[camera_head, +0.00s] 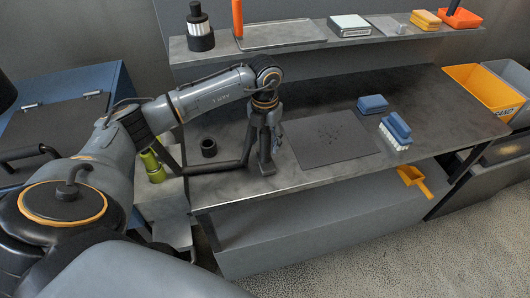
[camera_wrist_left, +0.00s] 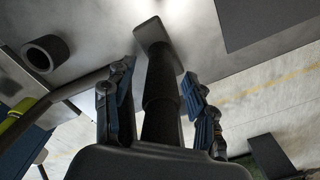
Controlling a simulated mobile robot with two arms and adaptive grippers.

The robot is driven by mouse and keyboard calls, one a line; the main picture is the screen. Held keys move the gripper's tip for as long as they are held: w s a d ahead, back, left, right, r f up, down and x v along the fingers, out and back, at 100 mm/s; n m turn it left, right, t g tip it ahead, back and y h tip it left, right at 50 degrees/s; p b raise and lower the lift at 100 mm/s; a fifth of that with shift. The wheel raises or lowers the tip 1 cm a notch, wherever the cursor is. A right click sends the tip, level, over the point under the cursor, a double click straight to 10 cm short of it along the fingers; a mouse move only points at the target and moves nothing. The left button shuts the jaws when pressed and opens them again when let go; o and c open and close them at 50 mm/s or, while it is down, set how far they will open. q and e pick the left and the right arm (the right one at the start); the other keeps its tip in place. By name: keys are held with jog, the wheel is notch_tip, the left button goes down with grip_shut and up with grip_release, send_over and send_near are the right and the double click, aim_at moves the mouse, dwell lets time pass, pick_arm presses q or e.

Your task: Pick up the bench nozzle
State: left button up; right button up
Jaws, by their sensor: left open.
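The bench nozzle, a dark tube with a flared flat end, stands at the front of the grey bench, its flat end (camera_head: 266,161) low by the bench top. In the left wrist view the nozzle (camera_wrist_left: 160,85) runs between my two fingers, its flared end beyond their tips. My left gripper (camera_head: 272,128) is over it with the jaws open. In the left wrist view the gripper (camera_wrist_left: 158,80) has one finger on each side of the tube, with gaps showing. The fingers partly hide the nozzle in the head view. My right gripper is not in view.
A dark bent pipe (camera_head: 215,167) runs along the bench left of the nozzle. A black ring (camera_head: 208,147) sits behind it. A dark mat (camera_head: 335,138), a blue brush (camera_head: 396,128) and a blue block (camera_head: 372,104) lie to the right. A shelf (camera_head: 290,42) spans the back.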

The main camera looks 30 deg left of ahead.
pick_arm(q)
jog(key=shift+f, duration=0.25)
grip_shut()
jog(key=shift+r, duration=0.1)
jog(key=shift+w+r, duration=0.1)
jog(key=shift+r, duration=0.4)
jog(key=s+d+r+b, duration=0.1)
jog(key=s+r+b, duration=0.4)
jog(key=s+r, duration=0.7)
jog(key=shift+s, duration=1.1)
